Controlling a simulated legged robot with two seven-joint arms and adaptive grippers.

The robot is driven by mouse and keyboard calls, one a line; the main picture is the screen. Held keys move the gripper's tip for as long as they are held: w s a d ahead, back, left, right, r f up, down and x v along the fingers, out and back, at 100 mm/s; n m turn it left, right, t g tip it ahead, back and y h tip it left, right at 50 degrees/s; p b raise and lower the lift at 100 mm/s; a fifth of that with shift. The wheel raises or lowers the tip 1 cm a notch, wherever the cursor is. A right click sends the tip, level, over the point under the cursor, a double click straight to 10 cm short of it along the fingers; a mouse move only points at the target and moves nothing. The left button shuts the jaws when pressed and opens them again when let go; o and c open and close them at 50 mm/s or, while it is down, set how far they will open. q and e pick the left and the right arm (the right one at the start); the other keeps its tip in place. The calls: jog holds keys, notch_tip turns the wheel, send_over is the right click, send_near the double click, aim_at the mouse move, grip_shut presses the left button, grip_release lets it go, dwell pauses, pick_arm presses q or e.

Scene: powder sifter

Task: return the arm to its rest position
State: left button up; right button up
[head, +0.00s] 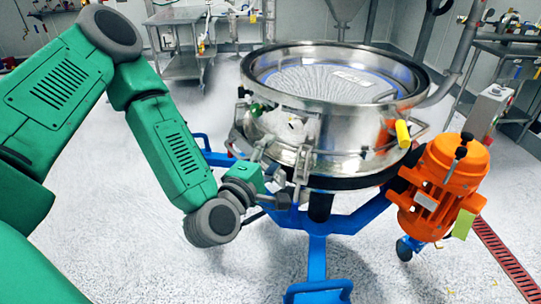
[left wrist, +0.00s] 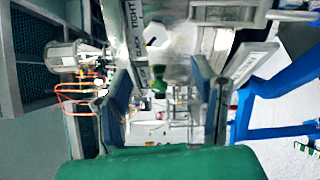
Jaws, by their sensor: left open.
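My left arm (head: 170,150) is green with grey joints and comes in from the left, bent at the elbow. My left gripper (head: 280,175) is at the front left side of the steel powder sifter (head: 345,140), close to a clamp on its wall. In the left wrist view my left gripper (left wrist: 162,75) shows its two fingers spread apart, with metal parts of the sifter beyond them. I cannot tell whether a finger touches the sifter. Nothing is clearly held. My right gripper is not in view.
The sifter stands on a blue frame (head: 316,250) with legs spread on the speckled floor. An orange motor (head: 440,185) is at its right. A steel table (head: 180,62) stands behind at left. The floor (head: 120,250) at front left is open.

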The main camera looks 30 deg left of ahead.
pick_arm(q)
jog(key=shift+s, duration=0.2)
jog(key=shift+d, duration=0.1)
jog(key=s+d+f+m+g+h, duration=0.2)
jog(key=s+f+m+g, duration=0.15)
jog(key=f, duration=0.25)
jog(key=s+d+f+m+g+h, duration=0.1)
jog(key=s+d+f+m+g, duration=0.15)
jog(key=f+m, duration=0.3)
jog(key=s+d+f+m+g+h, duration=0.2)
jog(key=s+d+f+m, duration=0.15)
jog(key=f, duration=0.25)
jog(key=s+a+f+m+g+y, duration=0.1)
jog(key=s+a+f+m+g, duration=0.2)
jog(key=s, duration=0.5)
jog(key=s+a+f+m+g+y, duration=0.2)
jog(key=s+a+f+m+g, duration=0.2)
jog(key=s, duration=0.5)
notch_tip(320, 180, down, 2)
jog(key=shift+s+a+f+m+g, duration=0.15)
jog(key=shift+s+a+m+g, duration=0.05)
jog(key=shift+m+g, duration=0.9)
